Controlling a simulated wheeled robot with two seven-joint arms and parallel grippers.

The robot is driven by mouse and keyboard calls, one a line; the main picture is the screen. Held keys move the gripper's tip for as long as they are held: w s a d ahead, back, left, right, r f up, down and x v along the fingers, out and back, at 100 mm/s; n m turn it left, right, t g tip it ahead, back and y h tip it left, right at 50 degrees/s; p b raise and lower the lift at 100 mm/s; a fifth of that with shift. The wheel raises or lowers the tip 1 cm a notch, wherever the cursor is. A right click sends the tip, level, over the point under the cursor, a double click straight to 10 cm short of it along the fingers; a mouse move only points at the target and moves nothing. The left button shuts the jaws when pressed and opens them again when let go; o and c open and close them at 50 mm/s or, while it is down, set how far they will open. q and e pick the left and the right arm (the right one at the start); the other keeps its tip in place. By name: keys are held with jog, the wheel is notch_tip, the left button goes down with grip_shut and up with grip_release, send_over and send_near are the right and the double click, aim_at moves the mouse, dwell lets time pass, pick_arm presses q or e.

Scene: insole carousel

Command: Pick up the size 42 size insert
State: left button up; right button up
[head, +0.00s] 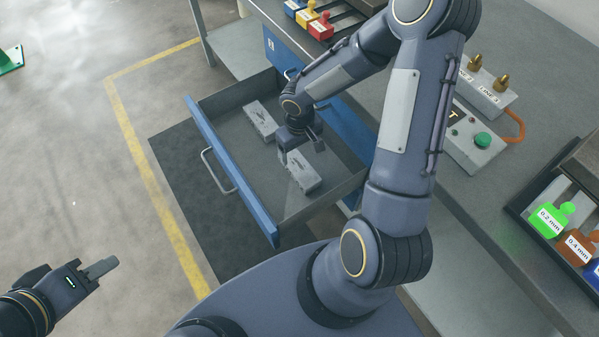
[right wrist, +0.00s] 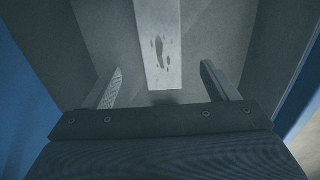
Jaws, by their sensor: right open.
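Two grey size inserts lie flat in the open drawer: one insert (head: 261,120) toward the far left, the other insert (head: 304,174) nearer the front right. Dark marks show on them, but I cannot read a size on either. My right gripper (head: 301,152) is inside the drawer, above the nearer insert, open and empty. In the right wrist view one insert (right wrist: 159,45) lies ahead, roughly between the open fingers and apart from them; a dark footprint-like mark is on it. My left gripper (head: 100,269) is low at the left, far from the drawer; its finger opening is unclear.
The blue-fronted drawer (head: 232,172) has raised walls around my right gripper. The grey workbench (head: 480,200) is on the right, with a grey box with a green button (head: 474,140) and a rack of coloured tags (head: 550,218). Coloured blocks (head: 308,17) stand at the back.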

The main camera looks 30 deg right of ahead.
aim_at(299, 166)
notch_tip(299, 166, down, 9)
jog(key=shift+r+b, duration=0.1)
jog(key=shift+b, duration=0.65)
jog(key=c, duration=1.7)
jog(key=shift+r, duration=0.1)
